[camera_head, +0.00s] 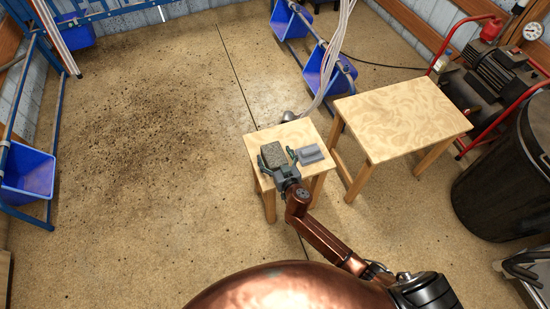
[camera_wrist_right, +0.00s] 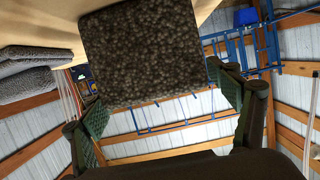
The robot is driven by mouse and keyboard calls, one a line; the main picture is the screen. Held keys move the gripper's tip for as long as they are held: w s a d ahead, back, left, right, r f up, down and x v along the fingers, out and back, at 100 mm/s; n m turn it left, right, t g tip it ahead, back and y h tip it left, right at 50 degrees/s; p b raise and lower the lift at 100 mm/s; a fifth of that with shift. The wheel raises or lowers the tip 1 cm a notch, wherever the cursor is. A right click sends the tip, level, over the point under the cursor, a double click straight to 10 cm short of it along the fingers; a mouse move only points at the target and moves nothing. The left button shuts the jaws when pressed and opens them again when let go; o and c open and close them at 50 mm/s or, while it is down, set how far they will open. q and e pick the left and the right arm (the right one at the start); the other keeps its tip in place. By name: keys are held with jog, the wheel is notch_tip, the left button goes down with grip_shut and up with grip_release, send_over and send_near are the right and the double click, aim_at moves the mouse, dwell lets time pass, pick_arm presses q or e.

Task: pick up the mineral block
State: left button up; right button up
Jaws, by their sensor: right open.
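The mineral block, a dark grey speckled block (camera_head: 274,153), rests on the small wooden table (camera_head: 260,136). In the right wrist view the block (camera_wrist_right: 140,52) fills the upper middle, its rough face toward the camera. My right gripper (camera_head: 279,164) is at the block's near side, its green-padded fingers spread wide. In the wrist view the open fingers of my right gripper (camera_wrist_right: 164,100) are to the left and right of the block's lower part. I cannot tell whether either finger touches it. My left gripper is not in view.
A grey ridged object (camera_head: 309,154) lies right of the block on the small table. A larger wooden table (camera_head: 402,115) stands to the right, a black bin (camera_head: 505,175) beyond it. Blue bins (camera_head: 325,72) hang on a rail behind.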

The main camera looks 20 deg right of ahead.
jog(key=shift+w, duration=0.25)
jog(key=shift+c, duration=0.5)
jog(key=c, duration=2)
jog(key=shift+w+r, duration=0.1)
jog(key=shift+r, duration=0.15)
jog(key=shift+c, duration=0.4)
